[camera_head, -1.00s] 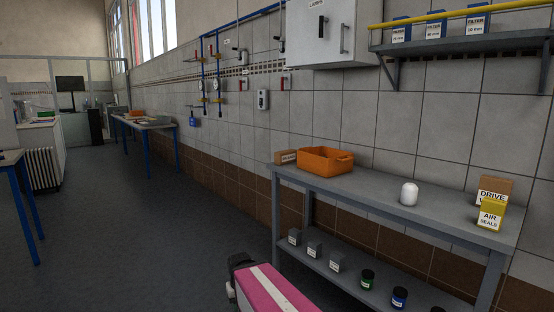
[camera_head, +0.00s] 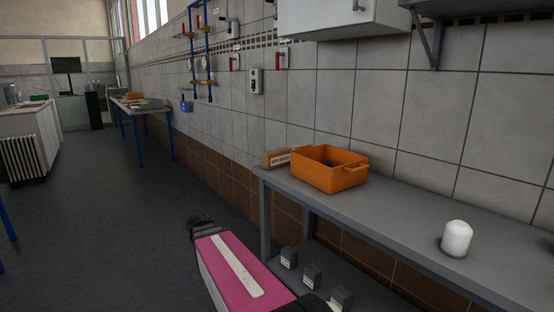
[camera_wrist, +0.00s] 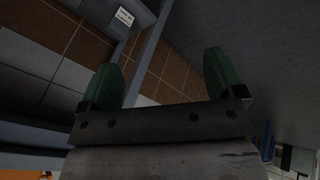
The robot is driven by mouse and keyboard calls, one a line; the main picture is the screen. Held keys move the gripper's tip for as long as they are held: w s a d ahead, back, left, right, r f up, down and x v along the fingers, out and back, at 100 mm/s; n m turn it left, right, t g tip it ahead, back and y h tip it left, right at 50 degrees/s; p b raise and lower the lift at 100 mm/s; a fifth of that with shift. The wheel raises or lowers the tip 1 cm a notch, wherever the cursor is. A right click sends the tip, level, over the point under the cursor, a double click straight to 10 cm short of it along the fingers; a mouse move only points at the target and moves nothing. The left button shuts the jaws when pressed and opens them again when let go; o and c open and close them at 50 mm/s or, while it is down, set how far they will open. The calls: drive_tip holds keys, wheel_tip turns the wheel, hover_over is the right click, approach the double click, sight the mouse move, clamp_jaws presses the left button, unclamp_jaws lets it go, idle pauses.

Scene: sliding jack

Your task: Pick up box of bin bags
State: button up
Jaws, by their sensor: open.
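A small brown cardboard box with a white label (camera_head: 275,159) stands on the grey bench (camera_head: 400,215) near its left end, in the head view. The label seems to read bin bags, but it is small. It sits just left of an orange crate. My gripper (camera_wrist: 163,75) shows in the wrist view with its two green fingers wide apart and nothing between them. The box cannot be made out in the wrist view. In the head view my pink arm link is low in front of the bench's left end, and the fingers are not visible there.
The orange crate (camera_head: 328,170) stands right next to the box. A white rounded bottle (camera_head: 457,239) stands farther right on the bench. Small grey boxes (camera_head: 312,276) sit on the lower shelf. The tiled wall (camera_head: 375,100) is close behind. Floor at left is clear.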

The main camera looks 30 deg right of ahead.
drive_tip(key=w+d+r+m+h, duration=0.6)
drive_tip(key=w+d+r, duration=0.4)
drive_tip(key=d+r, duration=0.3)
drive_tip(key=m+t+h, duration=0.1)
drive_tip(key=m+h, duration=0.4)
drive_tip(key=h, duration=0.1)
approach(263, 160)
drive_tip(key=d, duration=0.6)
drive_tip(key=w+d, duration=0.1)
drive_tip(key=d, duration=0.1)
drive_tip(key=shift+d+r, duration=0.15)
drive_tip(key=shift+d, duration=2.6)
drive_tip(key=c, duration=1.2)
